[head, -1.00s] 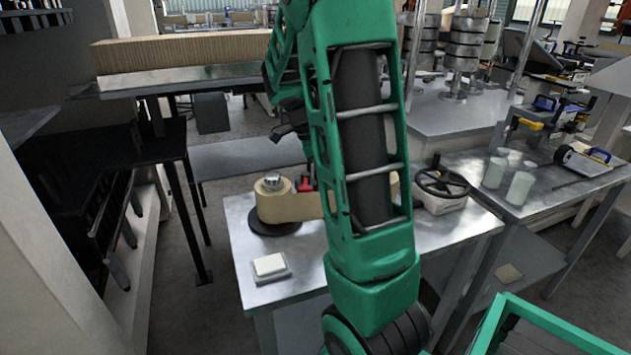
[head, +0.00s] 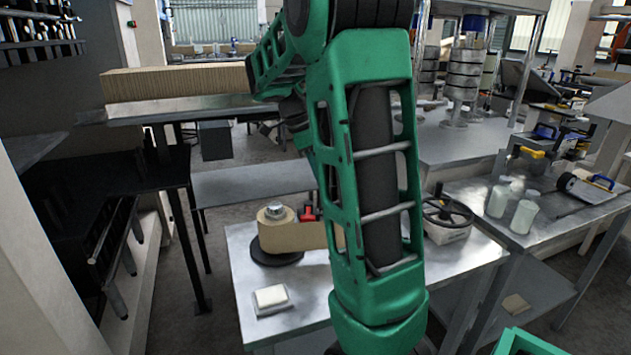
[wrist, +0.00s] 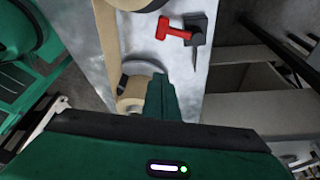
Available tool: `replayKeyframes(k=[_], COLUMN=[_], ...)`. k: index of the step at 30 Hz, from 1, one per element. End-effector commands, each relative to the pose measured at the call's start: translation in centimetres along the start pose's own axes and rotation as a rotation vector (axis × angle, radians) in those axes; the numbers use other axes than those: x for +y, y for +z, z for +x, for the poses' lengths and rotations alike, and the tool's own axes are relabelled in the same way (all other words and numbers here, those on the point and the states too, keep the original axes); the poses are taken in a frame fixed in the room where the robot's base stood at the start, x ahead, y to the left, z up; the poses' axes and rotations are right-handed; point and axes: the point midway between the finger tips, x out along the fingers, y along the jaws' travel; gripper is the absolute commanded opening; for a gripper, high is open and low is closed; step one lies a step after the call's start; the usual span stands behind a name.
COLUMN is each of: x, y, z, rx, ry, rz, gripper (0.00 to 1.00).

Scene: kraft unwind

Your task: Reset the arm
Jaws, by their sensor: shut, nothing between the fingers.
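In the wrist view my gripper (wrist: 160,88) shows as a green finger shape, shut and empty, over the metal table. In the head view my green arm rises through the middle and bends toward the upper left; the gripper's fingers cannot be made out there. Below and behind the arm, a kraft paper roll (head: 277,230) stands on a dark round base on the metal table (head: 250,325). The strip of paper runs right and passes behind my arm. A red-handled part (head: 309,214) sits beside the roll and also shows in the wrist view (wrist: 172,29).
A pale block on a small plate (head: 271,298) lies at the table's front left. A black handwheel (head: 447,211) stands right of my arm. White jars (head: 523,216) stand on the right bench. A long ribbed tan block (head: 180,82) lies on the raised shelf at the back left.

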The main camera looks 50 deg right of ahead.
Motion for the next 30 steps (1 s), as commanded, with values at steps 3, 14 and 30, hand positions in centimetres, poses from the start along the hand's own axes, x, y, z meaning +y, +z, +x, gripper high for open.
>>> replayKeyframes(k=[3,14,30], x=[0.0,1.6,19.7], y=[0.1,-0.3,-0.7], z=[0.0,0.1,4.2], rx=[0.000,-0.023,-0.225], ry=[-0.001,-0.002,-0.171], rz=[-0.002,-0.104,-1.311], gripper=[0.00,0.00,0.00])
